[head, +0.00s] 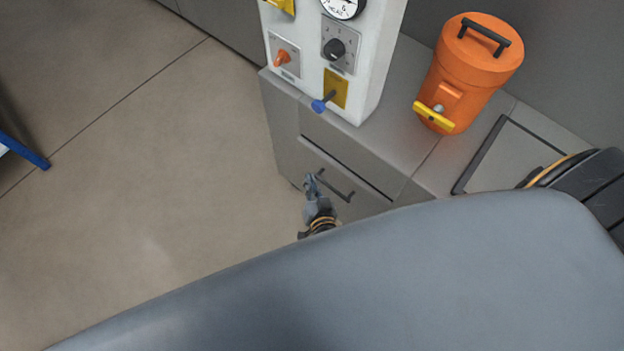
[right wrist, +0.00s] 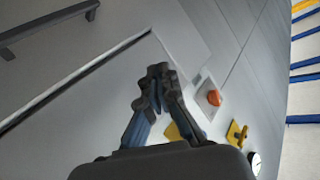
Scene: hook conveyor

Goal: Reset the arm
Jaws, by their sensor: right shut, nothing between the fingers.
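My right gripper (head: 311,184) is in front of the grey cabinet, close to the left end of a dark drawer handle (head: 335,186). In the right wrist view the fingers of the right gripper (right wrist: 157,72) are together with nothing between them. The handle also shows in that view (right wrist: 48,24), at the upper left and apart from the fingers. I cannot tell from the head view how far the gripper is from the cabinet. My left gripper does not show. A large grey part of my own body hides the lower part of the head view.
The grey cabinet (head: 395,150) carries a white control panel (head: 310,55) with a gauge, an orange knob (head: 282,57) and a blue-tipped lever (head: 322,103). An orange drum (head: 470,75) with a yellow tap stands to its right. Open floor (head: 150,170) lies left.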

